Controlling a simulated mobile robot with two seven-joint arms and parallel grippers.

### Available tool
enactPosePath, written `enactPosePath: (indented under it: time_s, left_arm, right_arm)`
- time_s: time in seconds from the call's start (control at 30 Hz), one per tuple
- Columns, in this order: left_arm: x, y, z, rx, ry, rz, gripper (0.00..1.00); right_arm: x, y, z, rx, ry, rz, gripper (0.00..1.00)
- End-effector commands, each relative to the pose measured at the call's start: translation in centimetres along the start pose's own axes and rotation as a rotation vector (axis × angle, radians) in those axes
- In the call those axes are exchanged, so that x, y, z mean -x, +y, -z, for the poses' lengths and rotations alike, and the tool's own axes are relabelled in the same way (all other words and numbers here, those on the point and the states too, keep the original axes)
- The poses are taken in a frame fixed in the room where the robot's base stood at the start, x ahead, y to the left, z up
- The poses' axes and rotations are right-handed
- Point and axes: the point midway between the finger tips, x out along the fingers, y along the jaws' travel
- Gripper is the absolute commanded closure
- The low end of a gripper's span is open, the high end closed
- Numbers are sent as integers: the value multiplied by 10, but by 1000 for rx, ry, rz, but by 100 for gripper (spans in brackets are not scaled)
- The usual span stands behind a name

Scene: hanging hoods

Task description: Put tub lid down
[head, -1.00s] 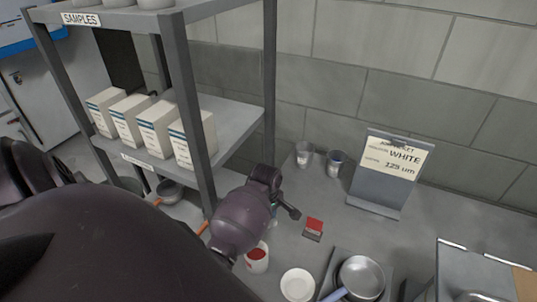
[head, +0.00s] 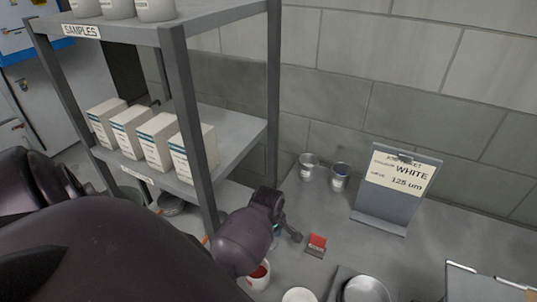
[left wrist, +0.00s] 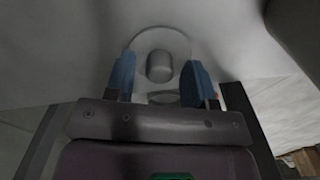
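In the left wrist view, a pale round lid (left wrist: 160,40) with a grey knob (left wrist: 159,67) lies before my left gripper (left wrist: 159,66). The two blue fingers stand apart on either side of the knob, with a gap showing at each side. In the head view my left arm reaches over the bench; its wrist end (head: 290,232) is near the middle, and the lid cannot be made out there. A white tub (head: 258,276) with red contents stands uncovered just below the wrist. My right gripper is not in view.
A red-and-grey block (head: 316,245) lies right of my wrist. Two cups (head: 308,166) (head: 340,177) and a sign stand (head: 385,212) are farther back. A white dish (head: 299,295) and a metal pan (head: 367,290) are at the front. A shelf (head: 240,135) with boxes rises at left.

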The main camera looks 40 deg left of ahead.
Motion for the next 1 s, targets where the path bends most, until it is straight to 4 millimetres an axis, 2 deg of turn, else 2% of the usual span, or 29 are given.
enactPosePath:
  time_s: [0.17, 0.33, 0.7, 1.0]
  left_arm:
    - [1, 0, 0, 0, 1, -1, 50]
    - [15, 1, 0, 0, 1, -4, 50]
    - [84, 1, 0, 1, 3, -5, 50]
    - [119, 1, 0, 0, 1, -2, 50]
  right_arm:
    - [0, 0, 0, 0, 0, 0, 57]
    - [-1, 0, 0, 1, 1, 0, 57]
    - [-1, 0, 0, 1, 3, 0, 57]
    - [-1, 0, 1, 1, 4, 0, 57]
